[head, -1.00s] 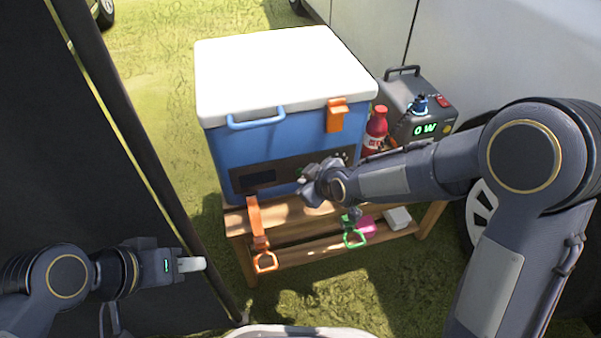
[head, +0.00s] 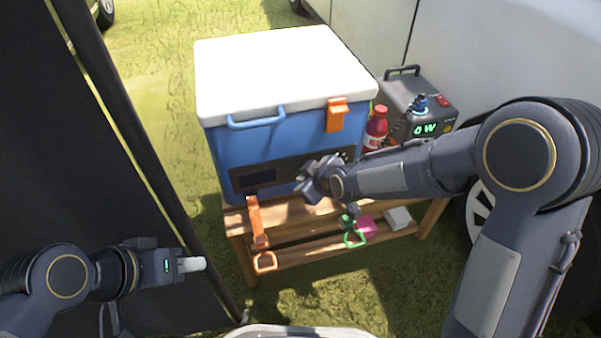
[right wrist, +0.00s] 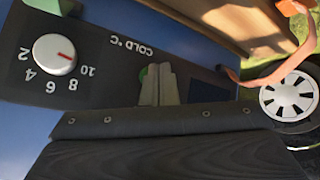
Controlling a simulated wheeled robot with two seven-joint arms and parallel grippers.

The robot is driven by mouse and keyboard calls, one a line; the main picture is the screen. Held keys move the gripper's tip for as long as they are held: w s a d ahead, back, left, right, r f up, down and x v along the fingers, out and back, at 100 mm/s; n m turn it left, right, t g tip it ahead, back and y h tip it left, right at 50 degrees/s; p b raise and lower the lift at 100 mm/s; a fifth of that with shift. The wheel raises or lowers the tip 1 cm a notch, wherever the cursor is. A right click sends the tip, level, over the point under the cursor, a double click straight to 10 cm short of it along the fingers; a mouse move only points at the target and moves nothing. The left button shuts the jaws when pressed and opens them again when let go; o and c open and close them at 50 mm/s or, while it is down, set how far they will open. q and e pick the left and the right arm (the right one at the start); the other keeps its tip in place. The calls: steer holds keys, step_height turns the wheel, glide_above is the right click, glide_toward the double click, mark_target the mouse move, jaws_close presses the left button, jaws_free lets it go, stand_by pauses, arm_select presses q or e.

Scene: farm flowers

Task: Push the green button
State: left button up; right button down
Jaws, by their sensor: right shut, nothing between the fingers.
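The blue cooler (head: 225,160) with a white lid stands on a wooden bench. Its dark control panel (head: 262,176) faces me. In the right wrist view the panel (right wrist: 105,60) carries a white dial with a red mark. A small green piece, which looks like the green button (right wrist: 143,74), shows at the left edge of my fingers, mostly hidden by them. My right gripper (right wrist: 158,70) is shut and empty, its tips at the panel; contact is unclear. It also shows in the head view (head: 308,182). My left gripper (head: 193,264) is at lower left, away from the cooler.
A red bottle (head: 376,128) and a grey power box (head: 420,105) reading 0 W stand right of the cooler. Orange (head: 257,225) and green (head: 355,239) handled items are at the bench (head: 300,254). A dark tent wall (head: 80,160) is at left.

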steer(key=shift+w, duration=0.15)
stand_by(0.5)
steer(key=shift+s+d, duration=0.15)
steer(key=shift+s, duration=0.35)
steer(key=s+d, duration=0.2)
steer(key=s, duration=0.3)
steer(key=shift+s, duration=0.4)
stand_by(0.5)
